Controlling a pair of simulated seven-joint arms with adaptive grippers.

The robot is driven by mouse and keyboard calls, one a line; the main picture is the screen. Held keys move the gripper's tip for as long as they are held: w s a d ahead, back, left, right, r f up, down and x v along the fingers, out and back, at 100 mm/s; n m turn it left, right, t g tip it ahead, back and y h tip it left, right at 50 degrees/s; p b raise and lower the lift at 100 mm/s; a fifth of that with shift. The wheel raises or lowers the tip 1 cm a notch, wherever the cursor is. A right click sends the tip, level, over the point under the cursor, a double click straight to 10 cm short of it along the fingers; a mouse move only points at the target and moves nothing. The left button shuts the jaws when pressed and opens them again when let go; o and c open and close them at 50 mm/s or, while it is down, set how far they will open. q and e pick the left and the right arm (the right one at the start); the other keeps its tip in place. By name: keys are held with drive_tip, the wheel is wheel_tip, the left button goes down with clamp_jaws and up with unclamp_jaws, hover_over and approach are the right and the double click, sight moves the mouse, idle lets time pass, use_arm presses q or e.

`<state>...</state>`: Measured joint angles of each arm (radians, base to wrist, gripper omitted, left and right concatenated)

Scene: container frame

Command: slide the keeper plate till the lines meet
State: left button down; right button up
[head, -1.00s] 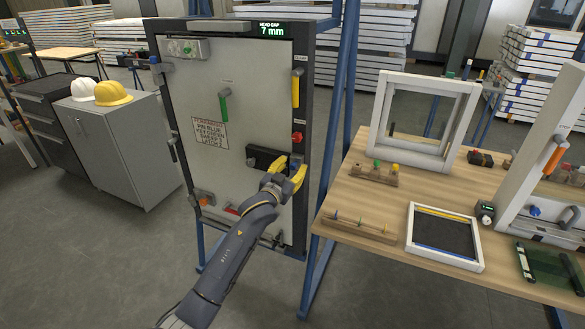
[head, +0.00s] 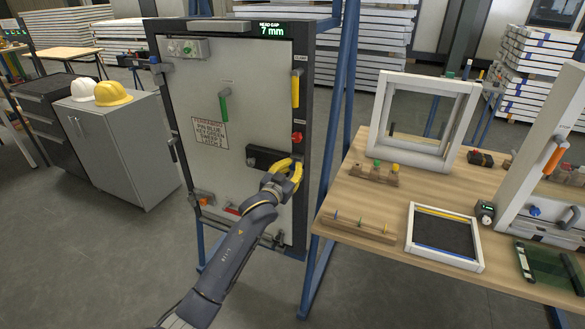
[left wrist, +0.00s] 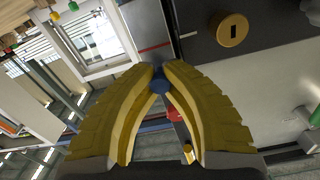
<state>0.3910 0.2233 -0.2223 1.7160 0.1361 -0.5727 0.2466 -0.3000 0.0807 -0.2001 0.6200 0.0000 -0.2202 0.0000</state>
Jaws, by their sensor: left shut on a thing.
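My left gripper (head: 297,163) is at the right edge of the pale door panel (head: 240,75), beside a black lock block (head: 262,157). In the left wrist view, its yellow fingertips (left wrist: 159,77) are shut on a small blue knob (left wrist: 159,84). The fingers hide most of the knob and the spot behind it in the head view. A brass disc with a dark slot (left wrist: 232,29) shows beside the fingers. My right gripper is not in view.
A display on the frame top (head: 271,30) reads 7 mm. A red knob (head: 297,136) and a yellow handle (head: 296,88) sit above the gripper on the frame edge. A wooden table (head: 385,205) with window frames and parts stands at right. Clear floor lies in front.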

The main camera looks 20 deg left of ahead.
use_arm(q)
drive_tip(key=shift+f, duration=0.1)
idle(0.3)
drive_tip(key=c, duration=1.2)
unclamp_jaws()
drive_tip(key=shift+c, duration=0.2)
drive_tip(key=s+a, duration=0.1)
drive_tip(key=s, duration=1.1)
drive_tip(key=shift+a, duration=0.2)
